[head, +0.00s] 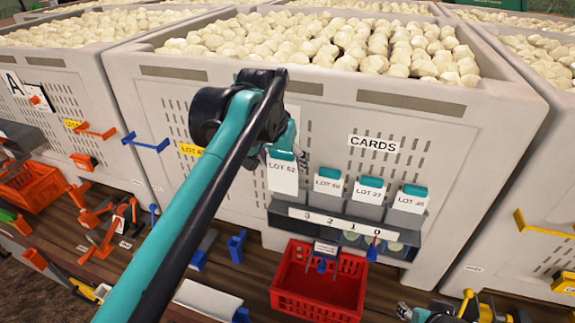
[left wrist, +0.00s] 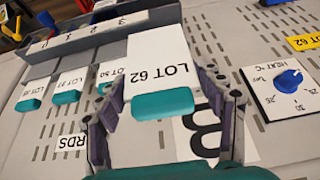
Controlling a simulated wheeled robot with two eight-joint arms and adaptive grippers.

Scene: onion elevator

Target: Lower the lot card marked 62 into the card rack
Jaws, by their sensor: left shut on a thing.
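The lot card marked 62 (head: 283,178) is white with a teal grip on top. My left gripper (head: 287,148) is shut on that grip and holds the card upright at the left end of the card rack. The grip (left wrist: 162,104) lies between the two fingers in the left wrist view. The grey card rack (head: 428,238) has a strip numbered 3, 2, 1, 0. The card is over the end by number 3; I cannot tell if its lower edge is inside the slot. Part of my right gripper (head: 412,312) shows at the bottom edge; its jaws are unclear.
Three other cards, the left (head: 328,182), the middle (head: 370,190) and the right (head: 411,199), stand in the rack beside it. A red crate (head: 318,302) is below the rack. A heat dial (left wrist: 290,78) is on the bin wall.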

